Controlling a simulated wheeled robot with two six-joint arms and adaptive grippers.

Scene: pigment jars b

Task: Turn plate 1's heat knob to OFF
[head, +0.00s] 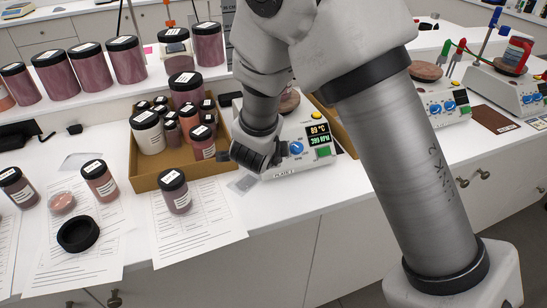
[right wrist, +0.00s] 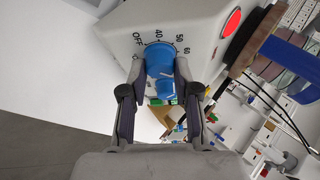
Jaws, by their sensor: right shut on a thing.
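Plate 1 (head: 310,161) is a white hotplate right of the cardboard tray, with its display lit at 89 °C and 399 RPM. A blue knob (head: 296,147) shows on its front panel beside my gripper. My right gripper (head: 268,158) is at the panel's left part and hides some of it. In the right wrist view, my right gripper (right wrist: 159,68) is shut on the blue heat knob (right wrist: 158,55), one finger on each side. OFF, 40, 50 and 60 are printed around this knob. I cannot tell which mark it points to. My left gripper is not in view.
A cardboard tray (head: 150,184) of lidded jars stands close left of plate 1. Two more hotplates (head: 440,103) stand to the right. My right arm covers much of the middle.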

